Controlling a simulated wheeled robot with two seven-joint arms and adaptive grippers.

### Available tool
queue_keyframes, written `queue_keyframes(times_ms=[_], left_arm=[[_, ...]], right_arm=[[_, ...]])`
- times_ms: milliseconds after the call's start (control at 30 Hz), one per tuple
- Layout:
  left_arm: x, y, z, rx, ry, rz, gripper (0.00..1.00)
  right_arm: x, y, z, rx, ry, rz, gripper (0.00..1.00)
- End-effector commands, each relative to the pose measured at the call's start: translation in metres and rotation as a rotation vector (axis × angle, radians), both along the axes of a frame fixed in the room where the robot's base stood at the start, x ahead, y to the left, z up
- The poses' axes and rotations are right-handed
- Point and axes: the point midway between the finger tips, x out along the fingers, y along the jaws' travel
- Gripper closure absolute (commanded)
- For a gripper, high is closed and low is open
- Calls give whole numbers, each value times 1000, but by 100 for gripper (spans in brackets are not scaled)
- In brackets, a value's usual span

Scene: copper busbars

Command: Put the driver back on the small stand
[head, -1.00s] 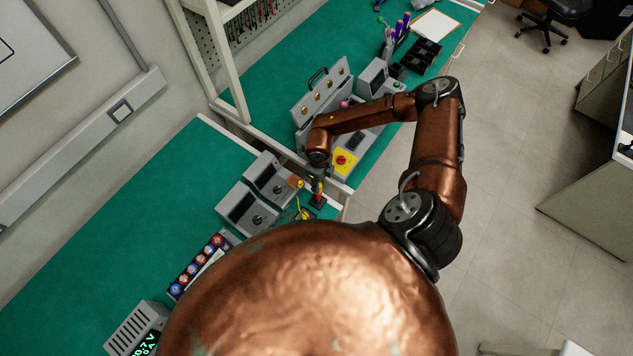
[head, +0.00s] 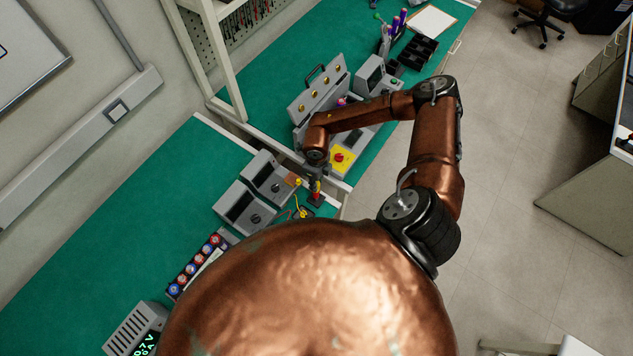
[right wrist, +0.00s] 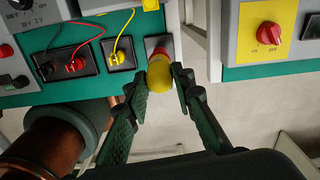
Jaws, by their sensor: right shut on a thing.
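The driver has a yellow handle end (right wrist: 160,73) in the right wrist view, with red behind it. In the head view its red part (head: 316,194) shows just below my right gripper (head: 316,180). The right gripper is shut on the driver, with its two dark fingers (right wrist: 163,85) on either side of the handle. The small dark stand (head: 316,203) is directly beneath, near the bench's front edge. I cannot tell whether the driver's lower end is seated in it. My left gripper is not in view.
Two grey meters (head: 240,206) stand left of the stand. A grey box with a yellow panel and red rotary switch (head: 340,158) is just beyond, across a gap between the benches.

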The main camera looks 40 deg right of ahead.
Motion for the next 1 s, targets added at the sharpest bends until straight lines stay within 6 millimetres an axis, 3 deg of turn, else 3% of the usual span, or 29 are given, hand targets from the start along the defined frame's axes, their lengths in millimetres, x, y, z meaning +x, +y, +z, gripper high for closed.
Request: queue_keyframes(times_ms=[567, 1000], left_arm=[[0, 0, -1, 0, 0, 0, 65], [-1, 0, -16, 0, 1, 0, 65]], right_arm=[[-1, 0, -1, 0, 0, 0, 100], [0, 0, -20, 0, 0, 1, 100]])
